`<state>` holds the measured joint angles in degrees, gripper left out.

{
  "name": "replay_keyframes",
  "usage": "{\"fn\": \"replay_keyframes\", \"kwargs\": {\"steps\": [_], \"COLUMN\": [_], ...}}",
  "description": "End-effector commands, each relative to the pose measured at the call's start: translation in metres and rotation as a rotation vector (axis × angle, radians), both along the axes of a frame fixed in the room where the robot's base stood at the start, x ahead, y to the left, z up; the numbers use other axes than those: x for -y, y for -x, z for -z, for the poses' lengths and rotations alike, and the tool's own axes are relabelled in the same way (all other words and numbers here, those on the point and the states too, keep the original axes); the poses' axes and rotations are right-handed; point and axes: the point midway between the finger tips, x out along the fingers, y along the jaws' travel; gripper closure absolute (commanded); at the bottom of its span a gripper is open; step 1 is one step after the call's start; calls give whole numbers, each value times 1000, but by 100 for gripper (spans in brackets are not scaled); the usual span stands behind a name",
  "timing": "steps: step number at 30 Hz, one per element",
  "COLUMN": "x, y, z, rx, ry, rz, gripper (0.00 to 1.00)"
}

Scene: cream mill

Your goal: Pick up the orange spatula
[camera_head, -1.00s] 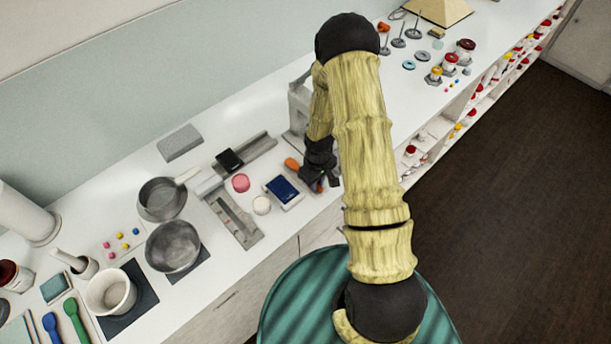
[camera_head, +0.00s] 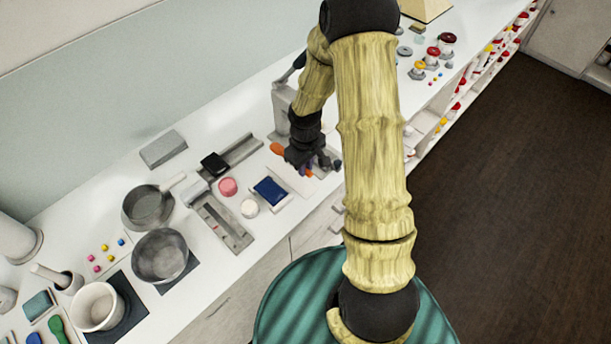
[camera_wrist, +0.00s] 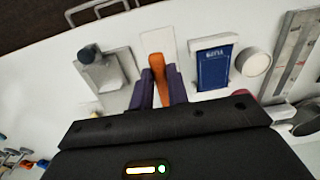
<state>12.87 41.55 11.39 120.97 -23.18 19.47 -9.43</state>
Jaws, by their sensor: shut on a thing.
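The orange spatula (camera_head: 277,148) shows at my gripper (camera_head: 306,166) in the head view, to the right of the blue box. In the wrist view the orange spatula (camera_wrist: 161,68) runs between the two purple fingers of my gripper (camera_wrist: 160,88), which are shut on it. A pale rectangular piece lies around its far end there. My gripper and forearm hide part of the spatula in the head view, and I cannot tell whether it is clear of the counter.
A blue box (camera_head: 270,190) lies left of my gripper. A pink round piece (camera_head: 228,186) and a white one (camera_head: 249,207) are beside it. A grey stand (camera_head: 279,105) rises just behind my gripper.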

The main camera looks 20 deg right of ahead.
Motion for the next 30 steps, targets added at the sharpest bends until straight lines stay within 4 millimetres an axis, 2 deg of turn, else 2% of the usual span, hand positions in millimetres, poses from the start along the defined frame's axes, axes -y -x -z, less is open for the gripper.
{"fn": "replay_keyframes", "kwargs": {"steps": [6, 21, 22, 24, 30], "x": [0, 1, 1, 1, 1], "y": [0, 0, 0, 0, 0], "z": [-18, -19, -19, -19, -18], "rx": [0, -1, 0, 0, -1], "ry": [0, 0, 0, -1, 0], "rz": [2, 2, 2, 2, 2], "gripper": [100, 100, 86, 100, 100]}}
